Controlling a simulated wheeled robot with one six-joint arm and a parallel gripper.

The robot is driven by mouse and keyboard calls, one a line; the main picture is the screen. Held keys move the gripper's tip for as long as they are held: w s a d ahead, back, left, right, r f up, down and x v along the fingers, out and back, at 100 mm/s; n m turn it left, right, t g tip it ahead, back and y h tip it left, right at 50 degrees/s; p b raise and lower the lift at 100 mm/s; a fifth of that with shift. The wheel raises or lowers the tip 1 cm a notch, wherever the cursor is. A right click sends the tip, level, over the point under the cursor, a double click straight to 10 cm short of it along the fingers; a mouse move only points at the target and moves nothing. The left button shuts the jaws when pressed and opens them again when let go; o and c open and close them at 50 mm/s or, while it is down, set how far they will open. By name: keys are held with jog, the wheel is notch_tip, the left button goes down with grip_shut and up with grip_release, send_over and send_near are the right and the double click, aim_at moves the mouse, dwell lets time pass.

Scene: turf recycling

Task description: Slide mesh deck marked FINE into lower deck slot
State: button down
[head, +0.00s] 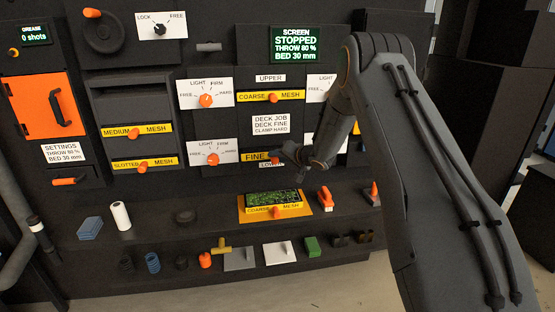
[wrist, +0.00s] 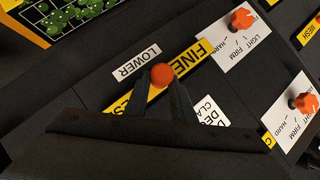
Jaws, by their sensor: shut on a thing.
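The yellow front bar of the FINE mesh deck (head: 254,157) lies across the lower slot, just above the LOWER label (head: 271,164). My gripper (head: 281,158) is at the right part of this bar and hides the rest of its lettering. In the wrist view, the FINE bar (wrist: 193,55) runs between my fingers. My gripper (wrist: 158,90) is shut on the bar's round orange knob (wrist: 162,75). The bar looks in line with the machine face, but the deck behind it is hidden, so its depth in the slot cannot be told.
A COARSE MESH deck (head: 254,97) fills the upper slot. Orange clamp knobs (head: 213,159) flank the slots. Another COARSE MESH deck (head: 258,210) with green bits lies on the ledge below. MEDIUM (head: 117,132) and SLOTTED (head: 126,165) decks sit in the left rack.

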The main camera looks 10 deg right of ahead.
jog(key=shift+w+r+b, duration=0.1)
jog(key=shift+w+b, duration=0.3)
jog(key=shift+w, duration=0.65)
jog(key=c, duration=1.4)
grip_release()
jog(key=shift+c, duration=0.2)
jog(key=shift+f, duration=0.2)
jog(key=b+v, duration=0.2)
jog(key=v, duration=0.6)
jog(key=shift+r, duration=0.15)
